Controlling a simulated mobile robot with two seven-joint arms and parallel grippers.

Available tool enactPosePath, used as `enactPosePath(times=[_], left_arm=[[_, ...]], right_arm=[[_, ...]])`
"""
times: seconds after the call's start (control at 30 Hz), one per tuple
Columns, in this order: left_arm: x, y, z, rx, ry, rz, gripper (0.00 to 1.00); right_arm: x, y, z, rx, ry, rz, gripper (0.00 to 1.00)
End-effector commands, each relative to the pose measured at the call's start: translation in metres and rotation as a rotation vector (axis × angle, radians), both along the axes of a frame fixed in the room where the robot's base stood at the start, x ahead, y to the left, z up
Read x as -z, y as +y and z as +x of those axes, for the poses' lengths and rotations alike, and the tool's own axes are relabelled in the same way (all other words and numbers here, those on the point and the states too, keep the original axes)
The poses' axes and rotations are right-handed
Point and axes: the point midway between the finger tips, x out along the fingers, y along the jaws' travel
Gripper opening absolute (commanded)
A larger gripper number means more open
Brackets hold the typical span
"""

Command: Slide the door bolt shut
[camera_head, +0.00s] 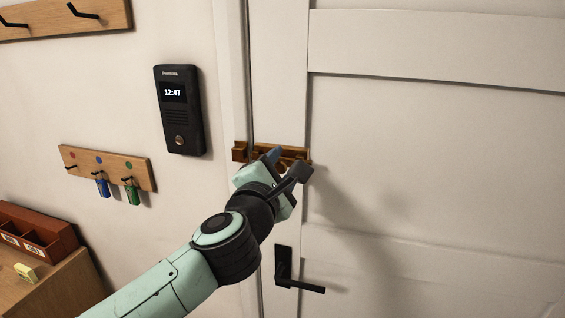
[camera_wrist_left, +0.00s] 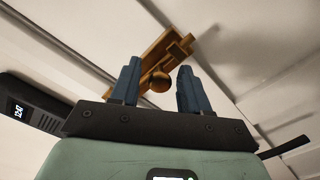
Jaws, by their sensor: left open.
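The brass-coloured door bolt (camera_head: 295,152) is fixed across the left edge of the white door (camera_head: 430,150). Its catch (camera_head: 240,151) sits on the door frame just to the left. My left gripper (camera_head: 286,163) is in front of the bolt and hides part of it. In the left wrist view the bolt (camera_wrist_left: 180,50) runs at a slant, and its round knob (camera_wrist_left: 159,81) shows between the two blue fingers of my open gripper (camera_wrist_left: 159,84). I cannot tell whether either finger touches the knob. How far the bolt bar reaches is hidden. My right gripper is not in view.
A black door handle (camera_head: 300,287) is below the bolt. A black intercom (camera_head: 180,110) and a key rack (camera_head: 108,168) with blue and green tags hang on the left wall. A wooden cabinet (camera_head: 60,287) with a red-brown organiser (camera_head: 35,235) stands lower left.

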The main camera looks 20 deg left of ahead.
Motion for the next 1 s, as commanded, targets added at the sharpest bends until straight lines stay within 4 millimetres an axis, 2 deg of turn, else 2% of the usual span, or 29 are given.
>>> enactPosePath(times=[0.13,0.43,0.47,0.5,0.6,0.77,0.9,1.0], left_arm=[[0.000,0.000,0.012,0.000,0.000,0.001,0.46],[0.000,0.000,0.014,0.000,0.000,0.001,0.46],[0.000,0.000,0.014,0.000,0.000,0.001,0.42],[0.000,0.000,0.014,0.000,0.000,0.001,0.29],[0.000,0.000,0.014,0.000,0.000,0.000,0.00],[0.000,0.004,0.014,-0.002,0.000,-0.002,0.00],[-0.002,0.027,0.015,-0.006,0.000,-0.003,0.00],[-0.001,0.037,0.015,-0.003,0.001,-0.005,0.00]], right_arm=[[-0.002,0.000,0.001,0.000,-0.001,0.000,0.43],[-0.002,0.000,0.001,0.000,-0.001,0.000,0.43],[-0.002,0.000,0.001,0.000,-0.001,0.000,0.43],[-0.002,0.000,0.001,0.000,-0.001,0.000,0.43],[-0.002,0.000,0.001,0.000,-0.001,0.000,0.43],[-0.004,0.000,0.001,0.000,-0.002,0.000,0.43],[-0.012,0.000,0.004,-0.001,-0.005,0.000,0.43],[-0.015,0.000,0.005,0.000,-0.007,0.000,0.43]])
